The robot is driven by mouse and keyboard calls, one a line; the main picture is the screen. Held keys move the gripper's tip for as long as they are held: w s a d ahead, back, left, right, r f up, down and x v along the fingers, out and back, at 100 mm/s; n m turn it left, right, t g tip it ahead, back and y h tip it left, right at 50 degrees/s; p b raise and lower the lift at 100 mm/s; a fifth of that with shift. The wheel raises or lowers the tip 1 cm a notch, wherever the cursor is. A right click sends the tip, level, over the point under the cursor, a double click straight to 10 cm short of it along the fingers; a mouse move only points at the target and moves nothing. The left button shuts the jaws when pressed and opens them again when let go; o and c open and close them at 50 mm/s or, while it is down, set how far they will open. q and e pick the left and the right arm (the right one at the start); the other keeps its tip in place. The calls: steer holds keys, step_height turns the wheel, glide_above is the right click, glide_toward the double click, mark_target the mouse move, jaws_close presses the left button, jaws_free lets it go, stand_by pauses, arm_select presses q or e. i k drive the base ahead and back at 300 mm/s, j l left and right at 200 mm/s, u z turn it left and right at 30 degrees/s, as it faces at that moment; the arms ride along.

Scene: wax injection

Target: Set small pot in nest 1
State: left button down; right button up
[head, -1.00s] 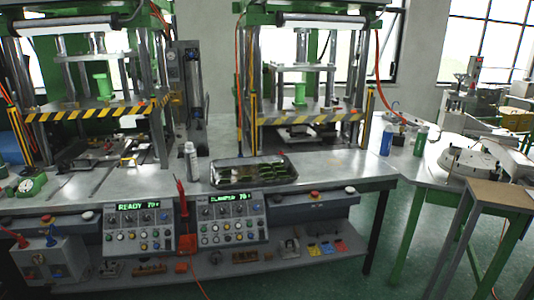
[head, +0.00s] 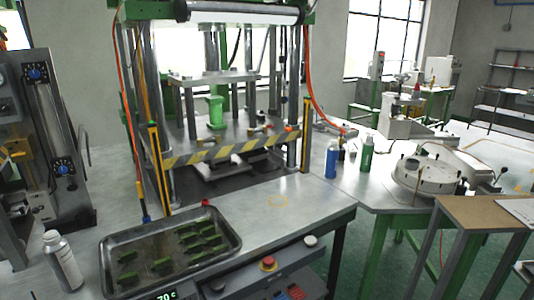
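No small pot can be made out for certain in the head view, and no marked nest 1 can be read. The press (head: 210,85) stands at the centre, with a green cylinder (head: 215,110) and a low plate (head: 222,168) inside its frame. A round pale metal unit (head: 420,180) with knobs on its top sits on the right-hand table; I cannot tell whether it holds nests. Neither of my grippers is in view.
A metal tray (head: 150,246) with several green pieces lies on the bench front. A silver bottle (head: 62,264) stands left of it. A blue bottle (head: 332,160) and a green bottle (head: 367,153) stand between press and round unit. The bench around the yellow ring (head: 278,200) is clear.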

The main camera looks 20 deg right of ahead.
mark_target(412, 165)
steer(key=i+l+z, duration=0.15)
steer(key=z, duration=0.3)
steer(key=i+z, duration=0.6)
steer(key=z, duration=0.25)
steer(key=i+j+z, duration=0.1)
steer(key=i+z, duration=0.15)
steer(key=z, duration=0.2)
